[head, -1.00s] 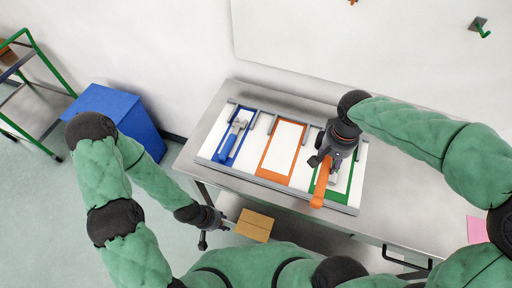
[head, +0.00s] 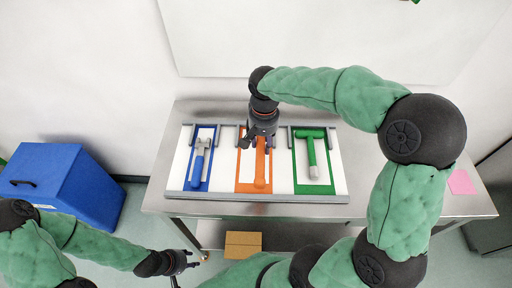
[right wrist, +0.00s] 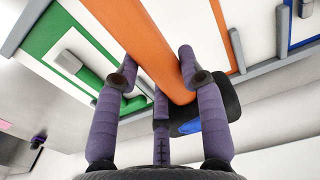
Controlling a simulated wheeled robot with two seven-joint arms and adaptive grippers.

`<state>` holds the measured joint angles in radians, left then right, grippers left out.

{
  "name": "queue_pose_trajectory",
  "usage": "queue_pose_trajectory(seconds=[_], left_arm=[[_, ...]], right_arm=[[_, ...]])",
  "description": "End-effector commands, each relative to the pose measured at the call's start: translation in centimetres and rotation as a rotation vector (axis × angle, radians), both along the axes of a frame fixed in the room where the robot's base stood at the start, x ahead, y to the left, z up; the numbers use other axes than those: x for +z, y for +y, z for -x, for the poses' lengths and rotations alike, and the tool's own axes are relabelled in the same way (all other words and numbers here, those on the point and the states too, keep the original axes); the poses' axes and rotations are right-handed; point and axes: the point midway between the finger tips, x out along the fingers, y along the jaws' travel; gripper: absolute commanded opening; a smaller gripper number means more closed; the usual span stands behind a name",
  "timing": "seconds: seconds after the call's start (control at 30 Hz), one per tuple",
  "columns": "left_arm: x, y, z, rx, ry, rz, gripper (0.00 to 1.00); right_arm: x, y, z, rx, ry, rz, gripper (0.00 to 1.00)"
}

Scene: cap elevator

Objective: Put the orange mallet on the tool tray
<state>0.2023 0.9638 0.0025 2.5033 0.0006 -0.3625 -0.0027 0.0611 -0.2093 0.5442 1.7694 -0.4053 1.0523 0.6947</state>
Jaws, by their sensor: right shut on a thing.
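The orange mallet (head: 260,170) is over the orange-outlined middle slot of the tool tray (head: 210,196) in the head view. My right gripper (head: 259,140) is shut on the mallet from above, at its upper part. In the right wrist view the orange handle (right wrist: 145,45) passes between the fingers of my right gripper (right wrist: 155,85). I cannot tell whether the mallet touches the tray. My left gripper (head: 187,262) is low at the left, away from the tray; its fingers are too small to judge.
A blue wrench-like tool (head: 199,163) lies in the blue slot. A green hammer (head: 312,157) lies in the green slot. The metal table (head: 400,190) is clear on the right, except for a pink note (head: 461,182). A blue bin (head: 70,185) stands left, and a cardboard box (head: 243,244) sits below the table.

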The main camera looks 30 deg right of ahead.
Motion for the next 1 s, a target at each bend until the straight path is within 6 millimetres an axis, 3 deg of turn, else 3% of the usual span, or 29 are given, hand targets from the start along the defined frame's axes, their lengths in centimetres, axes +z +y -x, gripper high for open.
queue_pose_trajectory(seconds=[0.2,0.33,0.57,0.83,1.0], left_arm=[[-1.3,0.0,0.0,0.000,0.000,0.000,0.40],[-1.6,0.0,0.0,0.000,0.000,0.000,0.40],[-1.9,0.0,0.0,0.000,0.000,0.000,0.40],[-2.9,0.0,0.0,0.000,0.000,0.000,0.40],[-2.8,0.0,0.0,0.000,0.000,0.000,0.40]], right_arm=[[-3.6,-0.6,-3.2,0.000,0.001,0.000,0.00],[-4.9,-0.8,-4.3,0.000,-0.001,0.000,0.00],[-5.7,-1.0,-5.1,0.000,-0.001,0.000,0.00],[-9.1,-1.1,-5.5,0.000,0.000,0.000,0.00],[-9.2,-1.1,-5.6,0.000,-0.003,-0.001,0.00]])
